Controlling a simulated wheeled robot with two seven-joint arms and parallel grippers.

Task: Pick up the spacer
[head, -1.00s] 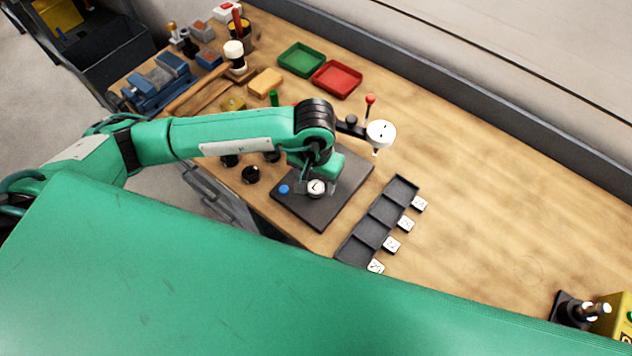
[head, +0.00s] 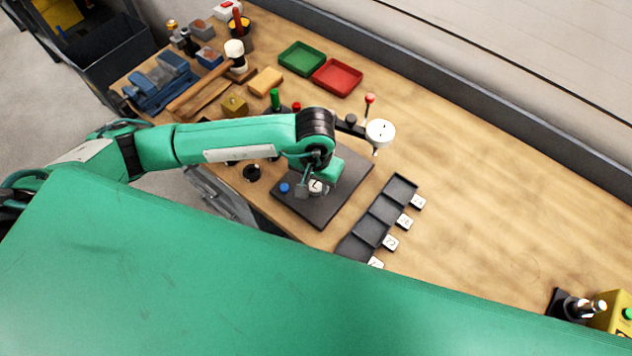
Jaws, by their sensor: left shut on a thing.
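The spacer (head: 317,187) is a small, pale round piece over the dark square plate (head: 318,212) of the gauge stand. My left gripper (head: 315,188) points down over this plate and is shut on the spacer. The wrist and fingers hide part of the spacer, and I cannot tell if it touches the plate. A blue button (head: 284,187) is just left of the fingers. My right gripper is not in view.
A white dial gauge (head: 380,133) stands close to the wrist on the right. A dark compartment tray (head: 368,229) with numbered tags lies right of the plate. Green (head: 302,58) and red (head: 337,77) trays are at the back. The right of the bench is largely clear.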

